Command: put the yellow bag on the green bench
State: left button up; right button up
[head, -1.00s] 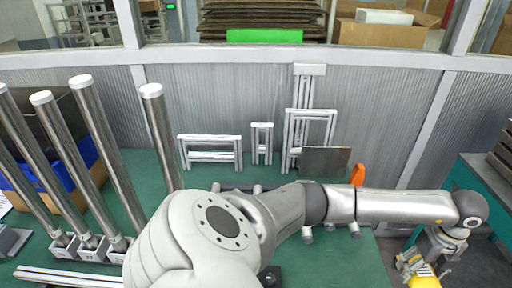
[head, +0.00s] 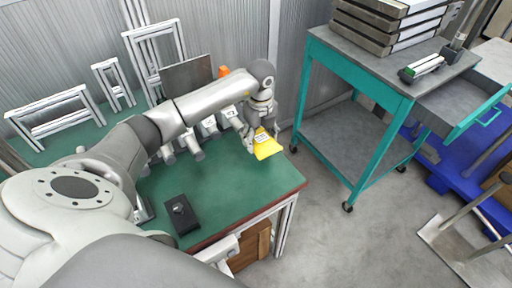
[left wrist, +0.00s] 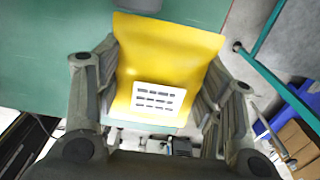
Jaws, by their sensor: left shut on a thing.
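The yellow bag (head: 266,146) hangs from my left gripper (head: 258,127) near the right edge of the green bench (head: 215,190) in the head view. In the left wrist view the yellow bag (left wrist: 165,65) with a white printed label lies between both fingers of the left gripper (left wrist: 160,95), which is shut on it. Green bench top (left wrist: 45,60) shows behind it on the left, grey floor on the right. I cannot tell the height of the bag above the bench. My right gripper is not in view.
A black box (head: 181,214) lies on the bench's front part. Metal frames (head: 60,115) stand along the bench's back. A teal cart (head: 355,75) with stacked trays stands to the right, with open floor (head: 330,225) between. The bench's front middle is mostly clear.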

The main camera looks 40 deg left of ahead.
aim_at(256, 146)
pick_arm(q)
jog(key=shift+s+a+f+b, duration=0.1)
jog(key=shift+a+f+b, duration=0.35)
jog(key=shift+f, duration=0.15)
notch_tip(256, 146, down, 3)
jog(key=b, duration=0.3)
jog(key=shift+a+f, duration=0.15)
jog(key=o, duration=1.1)
notch_tip(256, 146, up, 12)
jog(key=p, duration=1)
